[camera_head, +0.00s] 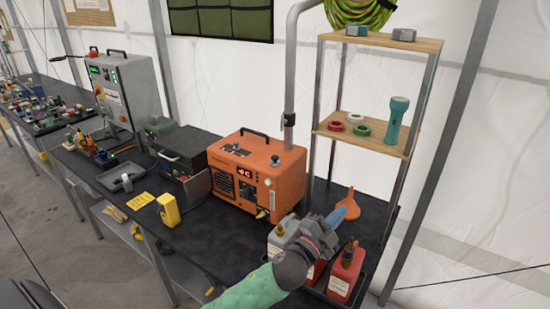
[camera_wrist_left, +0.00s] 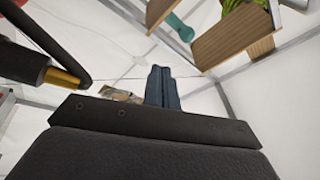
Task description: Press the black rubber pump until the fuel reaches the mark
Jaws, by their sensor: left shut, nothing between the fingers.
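An orange generator box (camera_head: 257,175) stands on the black-topped bench in the head view. A small dark round knob (camera_head: 275,160) sits on its top right; I cannot tell whether this is the black rubber pump. No fuel level or mark can be made out. My left gripper (camera_head: 340,215) is right of the generator, above the fuel cans, with its blue fingers shut and empty, close to an orange funnel (camera_head: 350,205). The shut blue fingers also show in the left wrist view (camera_wrist_left: 162,88). My right gripper is not in view.
A red can (camera_head: 346,272) and a pale can (camera_head: 283,234) stand in a black tray beside my left gripper. A metal-post shelf (camera_head: 380,136) with a teal torch (camera_head: 397,118) rises behind.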

